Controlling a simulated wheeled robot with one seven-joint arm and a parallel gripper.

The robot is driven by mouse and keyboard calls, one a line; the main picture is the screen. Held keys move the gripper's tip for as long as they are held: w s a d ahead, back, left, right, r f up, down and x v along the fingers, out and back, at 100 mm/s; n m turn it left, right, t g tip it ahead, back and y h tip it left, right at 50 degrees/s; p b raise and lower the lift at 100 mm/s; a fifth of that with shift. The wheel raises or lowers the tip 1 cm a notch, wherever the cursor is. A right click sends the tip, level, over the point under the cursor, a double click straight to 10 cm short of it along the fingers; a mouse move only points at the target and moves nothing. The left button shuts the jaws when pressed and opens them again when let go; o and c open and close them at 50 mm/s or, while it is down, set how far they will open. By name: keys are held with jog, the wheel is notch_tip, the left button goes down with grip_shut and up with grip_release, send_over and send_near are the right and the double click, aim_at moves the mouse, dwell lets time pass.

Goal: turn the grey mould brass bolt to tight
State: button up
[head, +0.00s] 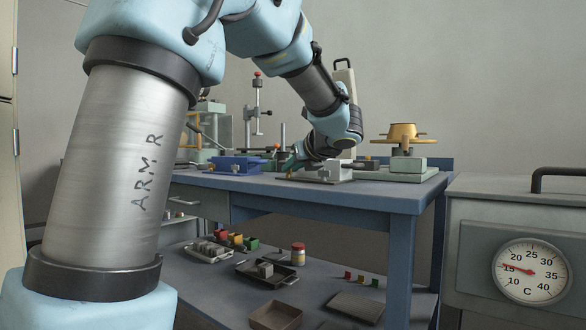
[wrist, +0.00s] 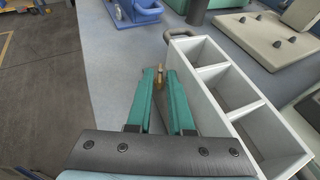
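The grey mould (wrist: 197,62) is a pale open box with three compartments in a row, right of my gripper in the wrist view. In the head view the grey mould (head: 330,174) sits on the bench below my wrist. The brass bolt (wrist: 160,70) stands out past my fingertips, in line with the gap between them, near the mould's left side. My gripper (wrist: 161,77) has teal fingers, one on each side of the bolt. Whether they touch it is not clear. The bolt's lower part is hidden by the fingers, and I cannot make the bolt out in the head view.
A blue mould (head: 237,165) stands left of the grey one on the blue bench (head: 385,193). A pale green fixture with a brass wheel (head: 403,133) stands to the right. In the wrist view a beige plate with dark knobs (wrist: 268,40) lies beyond the mould. The bench's left edge is close.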

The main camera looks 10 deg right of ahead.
grip_shut()
